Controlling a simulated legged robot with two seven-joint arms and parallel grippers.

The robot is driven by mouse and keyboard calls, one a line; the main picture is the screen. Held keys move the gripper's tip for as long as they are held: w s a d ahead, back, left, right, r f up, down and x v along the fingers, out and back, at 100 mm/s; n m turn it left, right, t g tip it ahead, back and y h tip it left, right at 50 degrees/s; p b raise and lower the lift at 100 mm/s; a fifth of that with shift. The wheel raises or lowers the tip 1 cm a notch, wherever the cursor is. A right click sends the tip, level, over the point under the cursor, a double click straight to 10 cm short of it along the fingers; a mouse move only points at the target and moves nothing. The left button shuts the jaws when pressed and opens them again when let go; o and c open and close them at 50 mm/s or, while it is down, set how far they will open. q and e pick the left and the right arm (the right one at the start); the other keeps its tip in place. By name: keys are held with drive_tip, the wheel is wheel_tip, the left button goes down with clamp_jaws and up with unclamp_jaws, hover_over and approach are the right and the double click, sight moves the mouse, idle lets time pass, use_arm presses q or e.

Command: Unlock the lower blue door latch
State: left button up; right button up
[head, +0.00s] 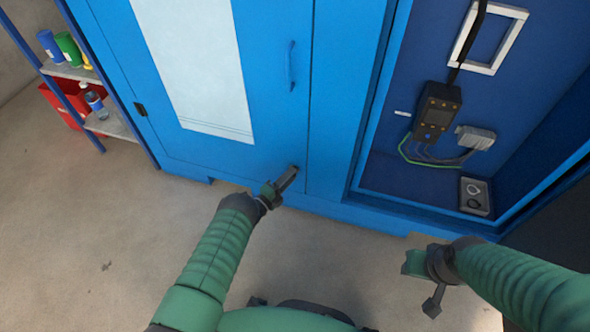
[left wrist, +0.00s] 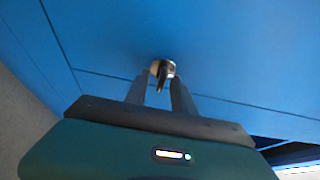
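The lower latch is a small round metal fitting with a dark, narrow lever (left wrist: 161,72), set low on the blue door (head: 265,130). In the left wrist view the lever points down between the fingertips of my left gripper (left wrist: 160,86). The two fingers are apart, with a gap visible on each side of the lever. In the head view my left gripper (head: 287,180) reaches the door's lower right corner and hides the latch. My right gripper (head: 433,300) hangs over the floor at the lower right, away from the door; its finger opening is unclear.
A blue handle (head: 292,66) is higher on the door. To the right is an open compartment with a black control box (head: 437,111), cables and a small grey tray (head: 475,196). A shelf (head: 110,125) with bottles and a red bin stands left. The floor in front is clear.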

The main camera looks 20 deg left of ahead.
use_arm(q)
drive_tip(key=shift+a, duration=0.15)
clamp_jaws()
drive_tip(key=shift+s+f, duration=0.1)
drive_tip(key=shift+f, duration=0.05)
drive_tip(key=n+t+y+b, duration=0.2)
drive_tip(key=n, duration=0.5)
drive_tip(key=n+t+y+b, duration=0.2)
drive_tip(key=n, duration=0.6)
drive_tip(key=d+n+t+y+b, duration=0.1)
drive_tip(key=n+t+y+b, duration=0.1)
drive_tip(key=n, duration=0.5)
drive_tip(key=shift+f+n+y+b, duration=0.25)
drive_tip(key=shift+n+y+b, duration=0.05)
drive_tip(key=shift+b, duration=0.15)
